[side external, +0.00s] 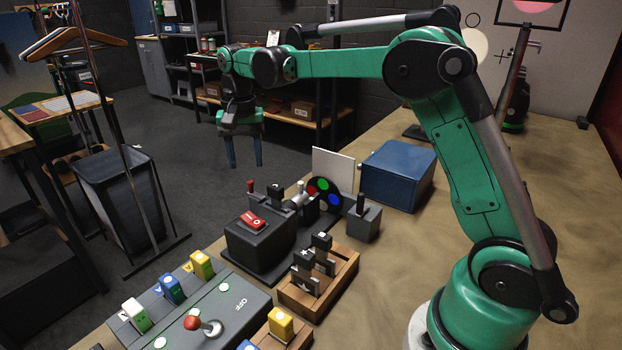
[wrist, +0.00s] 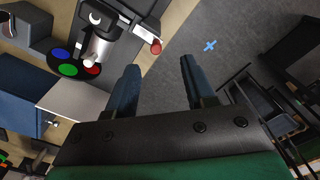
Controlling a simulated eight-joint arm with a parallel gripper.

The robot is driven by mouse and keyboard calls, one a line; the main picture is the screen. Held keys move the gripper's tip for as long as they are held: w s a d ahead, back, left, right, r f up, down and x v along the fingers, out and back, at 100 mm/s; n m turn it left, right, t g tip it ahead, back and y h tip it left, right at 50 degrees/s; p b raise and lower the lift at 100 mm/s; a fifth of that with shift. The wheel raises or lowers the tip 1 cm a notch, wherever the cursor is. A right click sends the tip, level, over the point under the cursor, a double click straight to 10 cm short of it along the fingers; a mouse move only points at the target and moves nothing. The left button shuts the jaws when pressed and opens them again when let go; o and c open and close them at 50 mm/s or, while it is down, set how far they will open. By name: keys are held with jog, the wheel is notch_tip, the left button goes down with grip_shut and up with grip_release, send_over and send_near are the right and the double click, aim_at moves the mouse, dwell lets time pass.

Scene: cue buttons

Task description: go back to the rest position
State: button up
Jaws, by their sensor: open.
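My gripper (side external: 245,165) hangs pointing down at the end of my green arm, beyond the far edge of the table in the side external view. Its two blue-grey fingers are apart, with nothing between them; the wrist view also shows the gripper (wrist: 160,78) open over the grey floor. Below and to the right of it stands a dark box with a red rocker switch (side external: 252,220). Behind that is a disc with red, green and blue spots (side external: 324,195), which also shows at the upper left of the wrist view (wrist: 73,62).
A blue box (side external: 398,175) and a small grey lever box (side external: 362,217) stand on the table. A grey panel (side external: 240,300) with coloured blocks and a red-knobbed joystick (side external: 200,325) lies in front, beside a wooden rack (side external: 320,285). A bin (side external: 122,190) stands on the floor.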

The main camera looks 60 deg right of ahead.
jog(key=shift+r, duration=0.5)
jog(key=shift+s+a+r, duration=0.1)
jog(key=shift+s+r, duration=0.05)
jog(key=s+a+n+t, duration=0.2)
jog(key=s+n+t, duration=0.1)
jog(key=s, duration=0.5)
jog(key=s+a+f+n+t, duration=0.1)
jog(key=s+a+n+t, duration=0.2)
jog(key=s+n, duration=0.3)
jog(key=shift+s+f+t, duration=0.3)
jog(key=shift+s+t, duration=0.3)
jog(key=shift+s, duration=0.3)
